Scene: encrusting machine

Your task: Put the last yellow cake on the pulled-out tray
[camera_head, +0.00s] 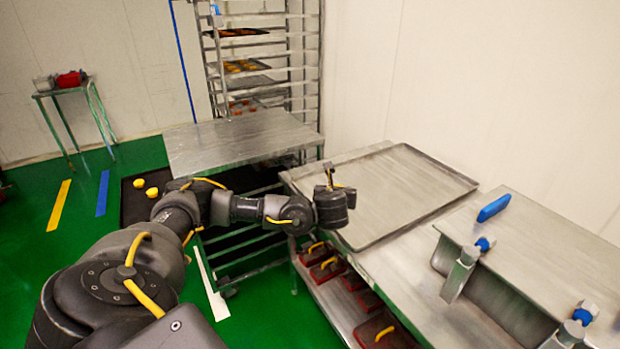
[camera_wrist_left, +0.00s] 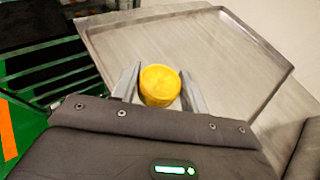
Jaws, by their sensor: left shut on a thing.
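My left gripper (camera_head: 329,172) is over the left edge of a large, empty metal tray (camera_head: 425,165) on the right-hand table. In the left wrist view, my left gripper (camera_wrist_left: 160,82) is shut on a round yellow cake (camera_wrist_left: 160,85), with a finger on each side. The big tray's bare surface (camera_wrist_left: 215,50) lies beyond the cake. A dark tray (camera_head: 129,207) sticks out at the left of the low rack under the middle table. Two yellow cakes (camera_head: 145,187) show on it; my arm hides part of it. My right gripper is not in view.
The middle steel table (camera_head: 240,138) has a bare top. A tall rack (camera_head: 262,60) with filled trays stands behind it. Red boxes (camera_head: 328,268) sit on the shelf below the right-hand table. A machine with blue knobs (camera_head: 493,208) is at the right.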

